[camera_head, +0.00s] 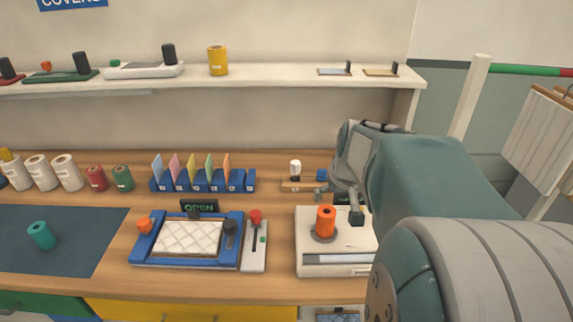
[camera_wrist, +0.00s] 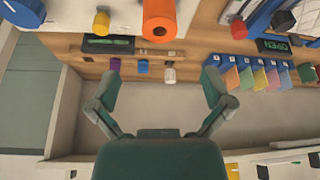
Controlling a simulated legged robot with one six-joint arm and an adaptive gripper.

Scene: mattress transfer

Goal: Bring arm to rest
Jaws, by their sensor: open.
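My gripper (camera_head: 340,200) is at the end of my teal arm, which reaches in from the right over the right part of the wooden counter. In the wrist view my gripper (camera_wrist: 161,82) is open, its two fingers wide apart with nothing between them. The orange roll (camera_head: 325,219) stands on the white box-like device (camera_head: 310,260), close to the gripper in the head view; it also shows beyond the fingers in the wrist view (camera_wrist: 158,22). I cannot tell the exact gap. My arm hides part of the counter's right side.
A white quilted pad (camera_head: 188,238) lies in a blue frame (camera_head: 140,258). A card rack (camera_head: 205,187), a small white-topped item (camera_head: 295,168) and several rolls stand behind. A teal roll (camera_head: 42,235) is on the dark mat (camera_head: 85,250). A shelf (camera_head: 270,73) runs above.

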